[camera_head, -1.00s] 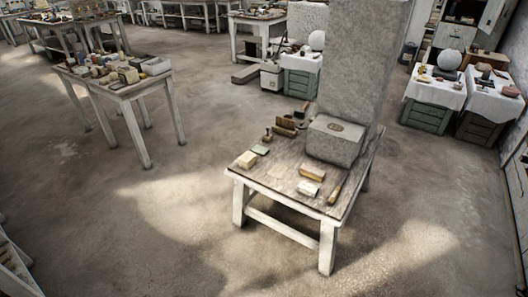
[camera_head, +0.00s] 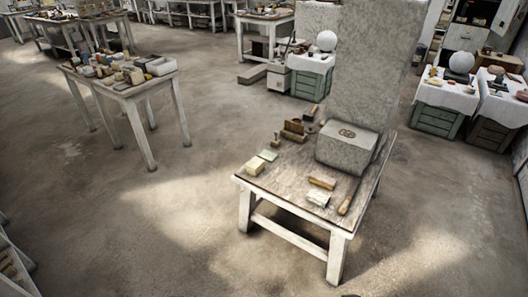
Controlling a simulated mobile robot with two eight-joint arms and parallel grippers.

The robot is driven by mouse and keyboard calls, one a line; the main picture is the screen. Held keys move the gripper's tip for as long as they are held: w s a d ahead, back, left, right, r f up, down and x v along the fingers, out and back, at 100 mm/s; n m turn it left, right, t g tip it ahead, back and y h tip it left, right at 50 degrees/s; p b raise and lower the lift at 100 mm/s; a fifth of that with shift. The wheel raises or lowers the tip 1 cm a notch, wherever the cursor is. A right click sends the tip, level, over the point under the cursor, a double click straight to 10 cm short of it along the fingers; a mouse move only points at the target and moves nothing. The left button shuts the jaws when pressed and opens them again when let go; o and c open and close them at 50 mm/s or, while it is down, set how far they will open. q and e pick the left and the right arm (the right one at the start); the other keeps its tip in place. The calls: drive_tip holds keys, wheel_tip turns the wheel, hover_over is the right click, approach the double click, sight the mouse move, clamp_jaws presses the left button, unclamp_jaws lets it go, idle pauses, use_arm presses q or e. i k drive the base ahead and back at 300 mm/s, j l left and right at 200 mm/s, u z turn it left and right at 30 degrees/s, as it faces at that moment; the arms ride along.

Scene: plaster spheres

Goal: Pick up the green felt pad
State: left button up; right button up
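A small, flat, pale green pad (camera_head: 268,155), which looks like the green felt pad, lies on the worn wooden table (camera_head: 285,189) in the middle right. It is near the table's left edge, just behind a yellowish block (camera_head: 255,166). At this size I cannot tell whether the two touch. Neither of my grippers is in view.
The table also bears a large grey stone block (camera_head: 346,150), wooden tools (camera_head: 294,131), a tan block (camera_head: 322,183), a whitish block (camera_head: 318,198) and a wooden-handled tool (camera_head: 345,205). A cluttered table (camera_head: 125,87) stands at left. Open floor lies between and in front.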

sight(270, 156)
drive_tip(key=i+j, duration=0.25)
drive_tip(key=i, duration=0.25)
drive_tip(key=i+j, duration=0.2)
drive_tip(key=i, duration=0.35)
drive_tip(key=i+j+u, duration=0.1)
drive_tip(key=i+j, duration=0.15)
drive_tip(key=i, duration=0.25)
drive_tip(key=i+j, duration=0.2)
drive_tip(key=i, duration=0.3)
drive_tip(key=i+j+u, duration=0.1)
drive_tip(key=i, duration=0.45)
